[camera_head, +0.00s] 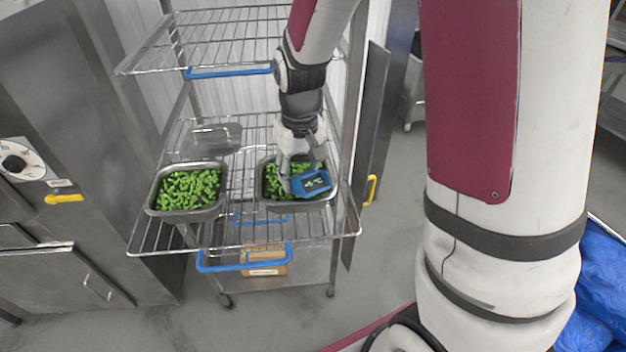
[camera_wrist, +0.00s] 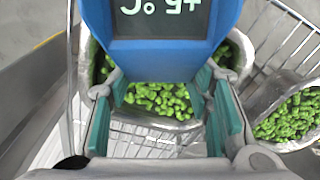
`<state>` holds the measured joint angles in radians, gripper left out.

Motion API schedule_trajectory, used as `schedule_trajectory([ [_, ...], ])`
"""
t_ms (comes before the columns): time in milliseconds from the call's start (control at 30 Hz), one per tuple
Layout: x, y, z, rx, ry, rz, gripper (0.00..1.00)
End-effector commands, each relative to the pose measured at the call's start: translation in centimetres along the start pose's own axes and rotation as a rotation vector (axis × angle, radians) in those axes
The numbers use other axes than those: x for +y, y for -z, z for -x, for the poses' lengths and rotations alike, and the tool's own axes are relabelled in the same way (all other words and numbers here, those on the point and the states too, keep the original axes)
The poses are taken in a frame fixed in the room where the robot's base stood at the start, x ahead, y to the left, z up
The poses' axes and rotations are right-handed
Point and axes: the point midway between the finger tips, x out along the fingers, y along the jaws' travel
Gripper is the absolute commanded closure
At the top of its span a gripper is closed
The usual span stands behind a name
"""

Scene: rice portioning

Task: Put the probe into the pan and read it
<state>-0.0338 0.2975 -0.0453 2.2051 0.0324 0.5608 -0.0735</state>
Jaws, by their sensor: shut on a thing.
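My gripper (camera_head: 297,165) is shut on the blue probe (camera_head: 311,183), over the right pan (camera_head: 300,208) of green vegetables on the rack's middle shelf. In the wrist view the probe's blue body (camera_wrist: 160,48) sits between the finger pads, with the same pan's rim (camera_wrist: 243,52) below. Its dark display (camera_wrist: 160,15) carries pale characters, upside down and cut off at the top edge; I cannot read them surely. The probe's stem is hidden, so I cannot tell whether its tip is in the vegetables.
Another wire shelf (camera_head: 215,35) is above. A cardboard box (camera_head: 263,262) is below. A steel cabinet (camera_head: 60,130) stands left.

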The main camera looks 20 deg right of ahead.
Motion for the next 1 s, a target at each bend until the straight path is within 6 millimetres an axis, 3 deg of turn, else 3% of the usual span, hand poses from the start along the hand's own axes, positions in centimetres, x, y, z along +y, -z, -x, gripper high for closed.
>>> schedule_trajectory([
  [267, 0.0, 0.0, 0.5, 0.001, 0.0, 0.0, 1.0],
  [1000, 0.0, 0.5, 7.2, 0.002, 0.0, 0.0, 1.0],
])
